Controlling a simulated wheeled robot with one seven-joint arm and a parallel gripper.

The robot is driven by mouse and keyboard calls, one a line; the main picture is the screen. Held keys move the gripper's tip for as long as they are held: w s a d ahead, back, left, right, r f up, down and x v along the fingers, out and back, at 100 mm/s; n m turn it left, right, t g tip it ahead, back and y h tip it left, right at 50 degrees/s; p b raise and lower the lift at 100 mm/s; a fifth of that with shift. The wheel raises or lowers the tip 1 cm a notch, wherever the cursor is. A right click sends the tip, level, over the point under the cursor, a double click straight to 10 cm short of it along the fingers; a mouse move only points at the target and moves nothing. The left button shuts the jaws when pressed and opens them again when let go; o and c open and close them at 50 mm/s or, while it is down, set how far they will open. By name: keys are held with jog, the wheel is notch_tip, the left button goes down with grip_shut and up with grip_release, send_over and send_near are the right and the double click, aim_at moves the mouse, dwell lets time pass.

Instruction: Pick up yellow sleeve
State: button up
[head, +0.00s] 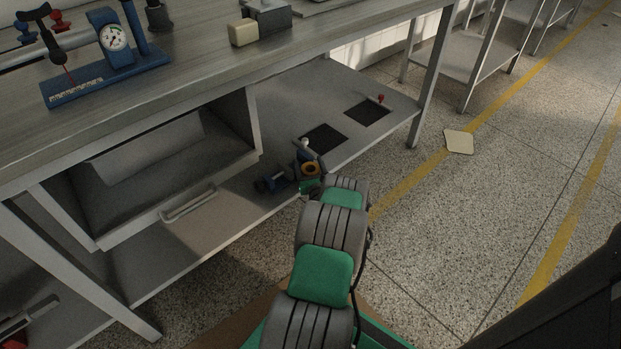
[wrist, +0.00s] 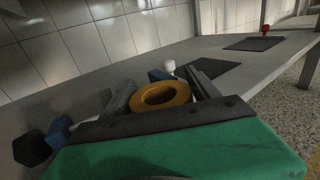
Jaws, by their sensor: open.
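The yellow sleeve (wrist: 160,96) is a short, thick ring with a round hole, in the wrist view just ahead of my gripper's green body. My gripper (wrist: 162,92) is open, with one dark finger on each side of the sleeve. I cannot tell whether either finger touches it. The sleeve's lower front edge is hidden behind the gripper body.
A blue and black part (head: 272,181) lies left of the sleeve. A white-topped part (head: 305,145) stands behind it. Two dark mats (head: 325,138) and a small red item (head: 380,98) are on the shelf (head: 385,130). An open drawer (head: 165,165) hangs above left.

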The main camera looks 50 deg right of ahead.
jog(key=shift+c, duration=0.5)
jog(key=c, duration=1.2)
